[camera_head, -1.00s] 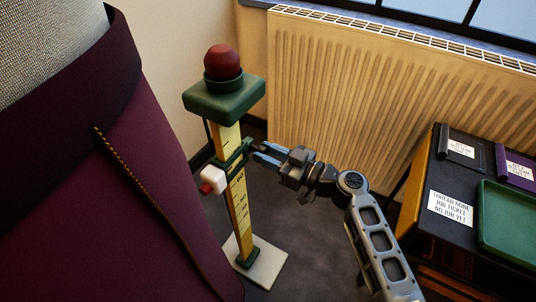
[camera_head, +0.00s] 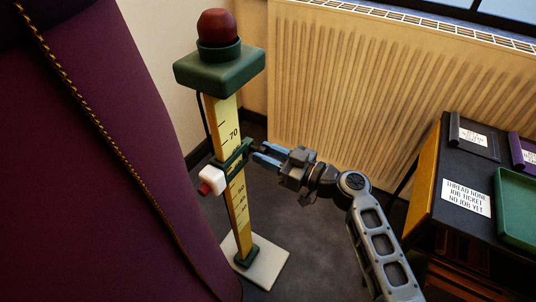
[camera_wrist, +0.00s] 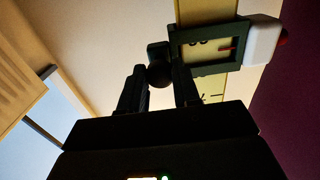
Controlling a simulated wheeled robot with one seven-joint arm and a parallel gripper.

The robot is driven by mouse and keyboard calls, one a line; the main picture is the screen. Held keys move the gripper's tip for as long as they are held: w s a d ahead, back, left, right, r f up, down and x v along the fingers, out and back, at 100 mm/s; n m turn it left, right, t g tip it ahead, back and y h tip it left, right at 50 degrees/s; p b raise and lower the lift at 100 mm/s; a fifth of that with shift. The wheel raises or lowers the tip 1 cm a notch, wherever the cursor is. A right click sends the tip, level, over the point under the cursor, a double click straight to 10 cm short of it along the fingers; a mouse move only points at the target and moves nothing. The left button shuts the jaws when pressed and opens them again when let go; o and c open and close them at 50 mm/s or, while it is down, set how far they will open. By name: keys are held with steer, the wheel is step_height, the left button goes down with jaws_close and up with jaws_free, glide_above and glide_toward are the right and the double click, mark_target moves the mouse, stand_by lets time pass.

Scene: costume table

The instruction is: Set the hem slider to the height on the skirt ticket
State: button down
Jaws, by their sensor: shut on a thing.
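The hem gauge is an upright yellow scale (camera_head: 223,117) with black marks, standing beside the dark purple skirt (camera_head: 90,170). The hem slider (camera_head: 236,158) is a green frame around the scale, with a white block and red tip (camera_head: 210,181) on its left. It sits below the 70 mark and above the 50. My gripper (camera_head: 259,157) is shut on the slider's dark round knob (camera_wrist: 159,75). The slider window (camera_wrist: 207,48) shows a red line in the wrist view; its numerals are hard to read. I cannot make out a skirt ticket.
A red ball (camera_head: 217,27) on a green block (camera_head: 219,69) tops the post; a pale base plate (camera_head: 265,267) is below. A radiator (camera_head: 350,85) stands behind.

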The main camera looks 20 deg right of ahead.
steer(key=f+b, duration=0.2)
steer(key=shift+b, duration=0.35)
steer(key=c, duration=0.7)
jaws_free()
steer(key=shift+r, duration=0.1)
steer(key=shift+c, duration=0.2)
steer(key=v, duration=0.8)
